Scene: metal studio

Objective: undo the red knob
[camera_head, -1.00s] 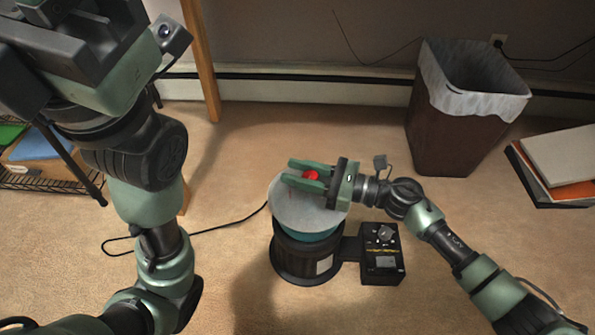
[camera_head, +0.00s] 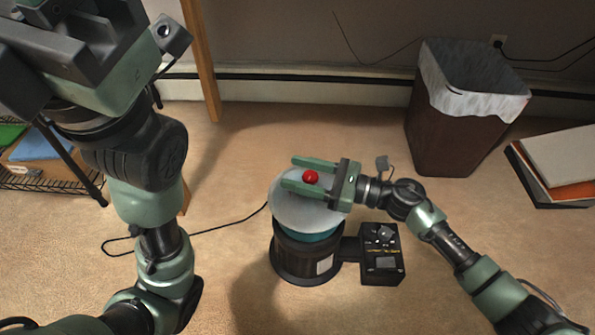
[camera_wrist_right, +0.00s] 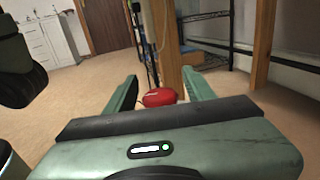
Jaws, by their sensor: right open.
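The red knob (camera_head: 311,177) is a small round ball above the pale disc top (camera_head: 296,214) of a dark cylindrical device (camera_head: 303,259). My right gripper (camera_head: 297,173) is open, with one finger on each side of the knob and visible gaps to it. In the right wrist view the red knob (camera_wrist_right: 159,97) sits between the two green fingers (camera_wrist_right: 160,92). My left gripper (camera_head: 85,45) is at the upper left, far from the knob; its fingertips cannot be made out clearly.
A control box (camera_head: 382,254) with a dial is joined to the device's right side. A dark cable (camera_head: 190,233) runs left over the carpet. A lined waste bin (camera_head: 450,130) and books (camera_head: 560,160) stand right. A wire shelf (camera_head: 50,180) is at left.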

